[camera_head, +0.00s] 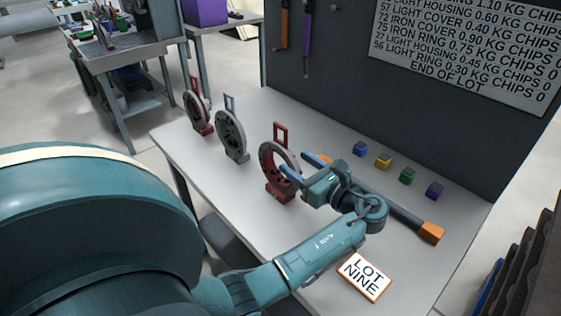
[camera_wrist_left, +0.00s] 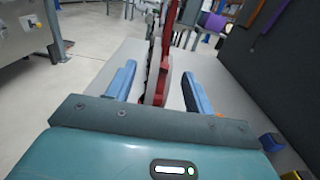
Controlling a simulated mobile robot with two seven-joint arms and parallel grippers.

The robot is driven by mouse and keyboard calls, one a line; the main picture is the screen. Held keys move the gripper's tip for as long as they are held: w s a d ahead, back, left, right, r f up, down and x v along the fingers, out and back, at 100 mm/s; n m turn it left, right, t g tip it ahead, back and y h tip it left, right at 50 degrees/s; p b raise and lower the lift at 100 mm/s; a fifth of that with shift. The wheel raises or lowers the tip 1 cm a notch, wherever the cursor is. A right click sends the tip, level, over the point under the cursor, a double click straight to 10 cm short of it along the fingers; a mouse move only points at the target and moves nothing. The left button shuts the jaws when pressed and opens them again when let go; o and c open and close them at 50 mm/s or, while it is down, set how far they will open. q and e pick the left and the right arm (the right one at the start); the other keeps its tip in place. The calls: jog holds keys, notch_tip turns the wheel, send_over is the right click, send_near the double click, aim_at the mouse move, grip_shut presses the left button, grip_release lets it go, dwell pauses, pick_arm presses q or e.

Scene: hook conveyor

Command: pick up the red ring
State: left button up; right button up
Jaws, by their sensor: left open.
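The nearest ring (camera_head: 265,160) stands upright on the table, with a red loop handle (camera_head: 281,133) on top and a red foot (camera_head: 281,188). Its face looks dark red and grey. My left gripper (camera_head: 301,168) is open at the right side of this ring. In the left wrist view the ring (camera_wrist_left: 162,82) shows edge-on between the two blue fingers (camera_wrist_left: 158,88), with gaps at both sides. The fingers partly hide the ring in the head view. My right gripper is not in view.
A grey ring (camera_head: 231,136) and a farther ring with red parts (camera_head: 195,112) stand left of it on the table (camera_head: 185,150). A dark bar with an orange end (camera_head: 431,232), several small coloured blocks (camera_head: 383,161) and a "LOT NINE" card (camera_head: 364,277) lie at the right.

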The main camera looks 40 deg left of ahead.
aim_at(294, 159)
pick_arm(q)
jog(key=a, duration=0.5)
jog(key=shift+w+a, duration=0.1)
jog(key=shift+w, duration=0.25)
jog(key=shift+c, duration=0.3)
grip_shut()
dwell(0.6)
jog(key=shift+r+p, duration=0.1)
jog(key=shift+p, duration=0.2)
